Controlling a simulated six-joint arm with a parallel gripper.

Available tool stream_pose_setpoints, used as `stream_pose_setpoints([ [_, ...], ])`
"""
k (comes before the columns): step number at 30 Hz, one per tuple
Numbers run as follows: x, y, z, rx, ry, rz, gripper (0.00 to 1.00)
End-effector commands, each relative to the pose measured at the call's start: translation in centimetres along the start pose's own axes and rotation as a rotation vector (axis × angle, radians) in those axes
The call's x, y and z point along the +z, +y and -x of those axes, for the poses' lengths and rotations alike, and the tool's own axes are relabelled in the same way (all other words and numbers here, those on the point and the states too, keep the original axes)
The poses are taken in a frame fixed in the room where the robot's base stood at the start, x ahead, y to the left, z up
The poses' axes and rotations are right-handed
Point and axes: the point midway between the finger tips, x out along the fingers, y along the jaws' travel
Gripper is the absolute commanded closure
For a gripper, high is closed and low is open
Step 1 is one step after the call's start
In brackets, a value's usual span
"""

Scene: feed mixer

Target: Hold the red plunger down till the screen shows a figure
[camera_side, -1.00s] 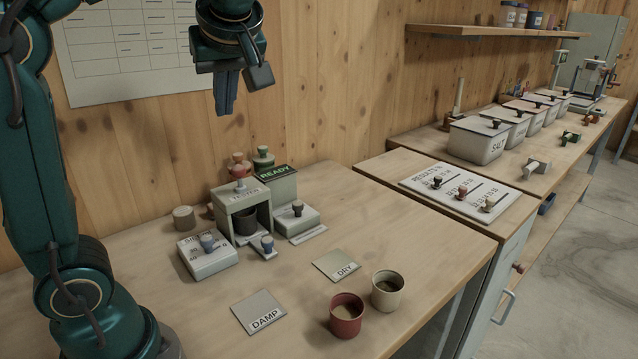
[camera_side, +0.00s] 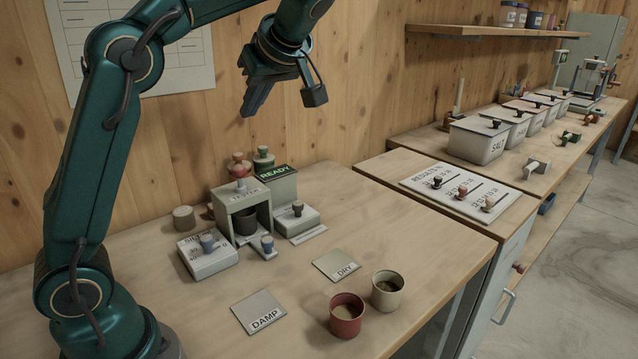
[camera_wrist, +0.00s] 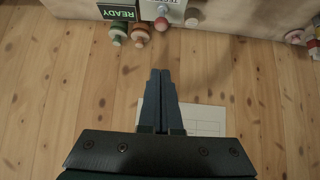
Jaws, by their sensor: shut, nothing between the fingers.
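The tester (camera_side: 243,205) is a grey box with an open front bay that holds a dark cup (camera_side: 245,222). The red plunger (camera_side: 240,167) stands up at its top rear, and it also shows in the wrist view (camera_wrist: 139,34). The screen (camera_side: 275,173) beside it reads READY in green, and it shows upside down in the wrist view (camera_wrist: 117,12). My gripper (camera_side: 248,108) is shut and empty, in the air above the tester and apart from it. In the wrist view the closed fingers (camera_wrist: 160,76) point toward the tester's top edge.
A dial box (camera_side: 208,254) stands left of the tester and a knobbed block (camera_side: 297,217) right of it. DAMP (camera_side: 259,311) and DRY (camera_side: 337,265) plates lie in front. A red cup (camera_side: 346,314) and a cream cup (camera_side: 387,290) stand near the bench edge.

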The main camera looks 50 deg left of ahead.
Motion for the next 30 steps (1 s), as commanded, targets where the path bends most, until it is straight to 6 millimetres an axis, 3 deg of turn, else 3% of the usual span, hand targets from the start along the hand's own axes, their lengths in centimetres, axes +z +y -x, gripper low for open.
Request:
stream_pose_setpoints([
  [7,0.0,-0.1,-2.6,-0.005,-0.001,0.0,1.0],
  [18,0.0,-0.2,-9.8,-0.006,-0.003,0.001,1.0],
  [30,2.8,0.0,-12.5,0.0,-0.002,0.0,1.0],
])
